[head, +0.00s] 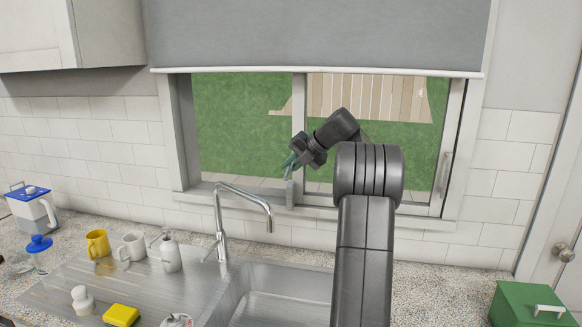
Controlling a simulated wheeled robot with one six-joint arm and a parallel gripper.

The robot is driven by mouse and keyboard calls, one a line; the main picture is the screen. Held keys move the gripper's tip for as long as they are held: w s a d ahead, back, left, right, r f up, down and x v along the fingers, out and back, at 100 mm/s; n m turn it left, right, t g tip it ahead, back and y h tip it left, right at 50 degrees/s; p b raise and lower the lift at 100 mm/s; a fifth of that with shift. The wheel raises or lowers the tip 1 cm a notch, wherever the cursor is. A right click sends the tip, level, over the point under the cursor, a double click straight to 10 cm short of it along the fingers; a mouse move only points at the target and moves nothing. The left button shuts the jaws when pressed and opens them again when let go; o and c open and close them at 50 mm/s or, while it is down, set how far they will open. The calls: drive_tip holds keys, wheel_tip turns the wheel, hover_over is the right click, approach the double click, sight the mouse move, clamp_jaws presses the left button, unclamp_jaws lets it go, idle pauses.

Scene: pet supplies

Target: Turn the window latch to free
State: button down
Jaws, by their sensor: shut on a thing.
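The window (299,110) is behind the sink, with a pale upright frame bar between its two panes. The window latch (290,192) is a small grey upright piece low on that bar. My arm reaches over the sink from the right, and my gripper (287,170) is at the latch's upper end. Its greenish fingers are shut on the latch. The exact grip and the latch's pivot are small and partly hidden by the fingers.
A tall curved faucet (243,193) stands close in front of the window, left of my arm. The metal sink (280,300) is below. Mugs, including a yellow mug (97,244), stand on the left drainboard. A green box (530,305) is at the right.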

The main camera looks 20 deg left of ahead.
drive_tip(key=shift+r, duration=0.15)
drive_tip(key=c, duration=1.8)
unclamp_jaws()
drive_tip(key=shift+w, duration=0.1)
drive_tip(key=shift+o, duration=0.2)
drive_tip(key=v, duration=1.4)
drive_tip(key=shift+b, duration=0.4)
drive_tip(key=shift+f, duration=0.25)
drive_tip(key=x, duration=1.3)
drive_tip(key=shift+a+f+p, duration=0.2)
drive_tip(key=shift+a+p, duration=0.1)
drive_tip(key=shift+p, duration=0.1)
